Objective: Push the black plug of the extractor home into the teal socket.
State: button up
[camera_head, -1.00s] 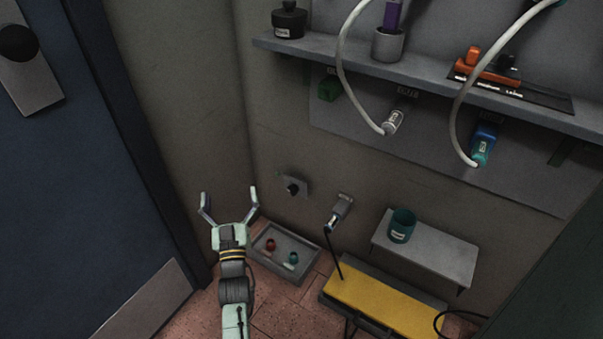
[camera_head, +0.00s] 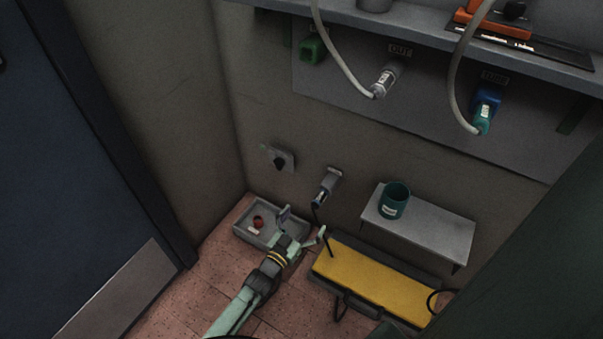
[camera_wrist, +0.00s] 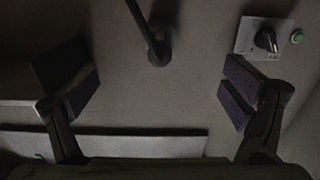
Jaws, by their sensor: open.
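A small grey wall outlet (camera_head: 333,176) with a bluish front sits low on the back wall, left of the small shelf. A dark plug (camera_head: 319,198) is at its lower end, with a black cord hanging down toward the yellow-topped case. How deep the plug sits cannot be told, and no clear teal shows there. My gripper (camera_head: 303,224) is open and empty, below and slightly left of the plug, apart from it. In the wrist view my fingers (camera_wrist: 160,92) are spread wide; a dark round end with a rod-like part (camera_wrist: 157,50) lies between and beyond them.
A black knob plate (camera_head: 279,160) is left of the outlet, also in the wrist view (camera_wrist: 264,38). A shelf (camera_head: 430,226) with a teal cup (camera_head: 394,201) is right. A grey tray (camera_head: 243,232) and yellow-topped case (camera_head: 375,287) are on the floor. Hoses hang above.

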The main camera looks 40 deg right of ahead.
aim_at(314, 208)
jog(key=b+x, duration=0.1)
jog(key=x, duration=0.2)
jog(key=b+x, duration=0.2)
jog(key=x, duration=0.1)
jog(key=shift+f, duration=0.25)
jog(key=shift+w+d+r+b, duration=0.15)
jog(key=shift+d+b, duration=0.15)
jog(key=shift+d, duration=0.1)
jog(key=shift+w+d+r+b, duration=0.1)
jog(key=shift+w+d+b, duration=0.05)
jog(key=shift+d+b, duration=0.2)
jog(key=shift+c, duration=0.5)
grip_shut()
dwell(1.0)
jog(key=shift+p+v, duration=0.95)
jog(key=shift+v, duration=1.55)
